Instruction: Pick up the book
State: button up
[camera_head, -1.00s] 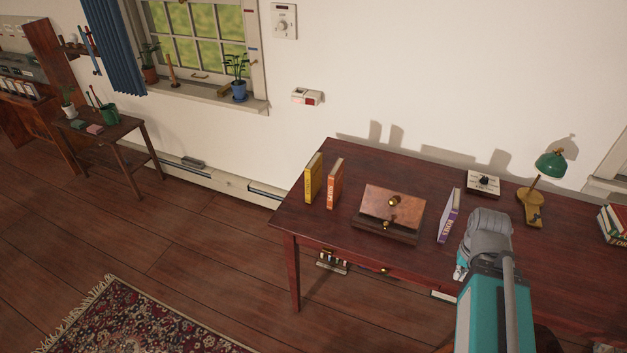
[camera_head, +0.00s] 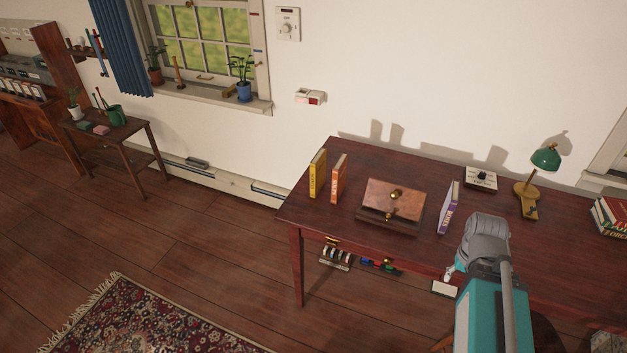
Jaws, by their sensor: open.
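Several books are on the dark red desk (camera_head: 400,160). A yellow book (camera_head: 317,175) and an orange book (camera_head: 338,180) stand upright side by side near its left end. A purple book with a white cover face (camera_head: 448,208) stands upright right of the wooden box, close to my arm in the picture. A stack of books (camera_head: 612,216) lies at the right edge, partly cut off. The task does not say which book. My arm rises at the lower right in front of the desk; my gripper's fingers do not show.
A wooden sloped box (camera_head: 392,199) with brass knobs sits mid-desk. A small white switch box (camera_head: 480,179) and a green lamp (camera_head: 545,158) stand behind. Coloured items (camera_head: 380,265) are under the desk front. Open floor and a patterned rug (camera_head: 130,320) lie left.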

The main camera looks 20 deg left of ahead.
aim_at(317, 166)
jog(key=k, duration=0.45)
jog(key=u, duration=0.25)
jog(key=i, duration=1.3)
jog(key=u, duration=0.35)
